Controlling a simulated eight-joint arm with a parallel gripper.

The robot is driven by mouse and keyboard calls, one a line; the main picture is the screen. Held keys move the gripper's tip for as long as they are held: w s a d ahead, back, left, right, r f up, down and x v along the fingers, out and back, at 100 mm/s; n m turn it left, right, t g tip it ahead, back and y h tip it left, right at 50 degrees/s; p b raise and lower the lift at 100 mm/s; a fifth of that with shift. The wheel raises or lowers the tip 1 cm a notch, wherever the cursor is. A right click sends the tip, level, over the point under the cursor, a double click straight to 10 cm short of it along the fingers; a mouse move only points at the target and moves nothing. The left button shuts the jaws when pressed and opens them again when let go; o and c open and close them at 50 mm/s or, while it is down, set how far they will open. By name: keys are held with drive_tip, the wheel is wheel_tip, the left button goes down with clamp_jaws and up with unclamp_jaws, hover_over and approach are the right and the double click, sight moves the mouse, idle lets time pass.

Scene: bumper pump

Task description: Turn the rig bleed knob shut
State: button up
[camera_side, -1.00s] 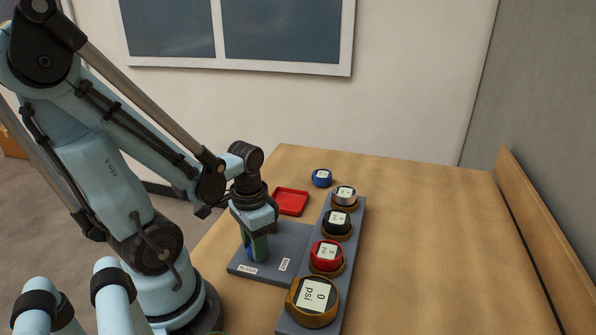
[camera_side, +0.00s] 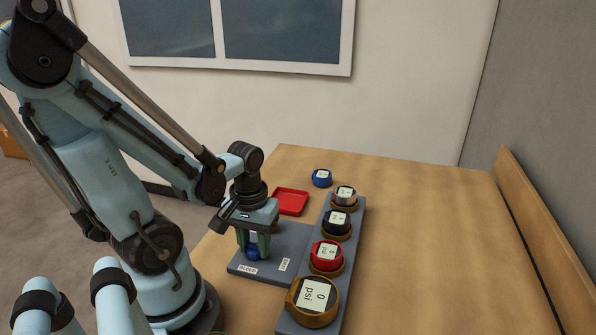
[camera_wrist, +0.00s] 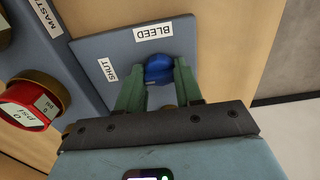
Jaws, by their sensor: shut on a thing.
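The bleed knob (camera_side: 253,254) is blue and sits on the grey rig plate (camera_side: 285,240), low between my fingers. In the wrist view the blue knob (camera_wrist: 158,67) shows between the green fingertips, with a small brass-coloured part below it. My gripper (camera_side: 254,246) points down and is shut on the knob, one finger on each side. A BLEED label (camera_wrist: 153,31) and a SHUT label (camera_wrist: 108,69) lie on the plate near the knob. A pointer mark on the knob cannot be made out.
A red tray (camera_side: 290,202) and a loose blue gauge (camera_side: 321,178) lie behind. The table's right side is clear.

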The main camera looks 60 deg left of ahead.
sight(254, 244)
idle(0.4)
drive_tip(key=o, duration=1)
drive_tip(key=shift+o, duration=0.2)
drive_tip(key=shift+r, duration=0.15)
wheel_tip(254, 244, up, 12)
idle(0.3)
drive_tip(key=w+d+m+t, duration=0.7)
drive_tip(key=w+d+m, duration=0.1)
drive_tip(key=w, duration=0.3)
drive_tip(key=shift+f+m, duration=0.4)
drive_tip(key=shift+m, duration=0.1)
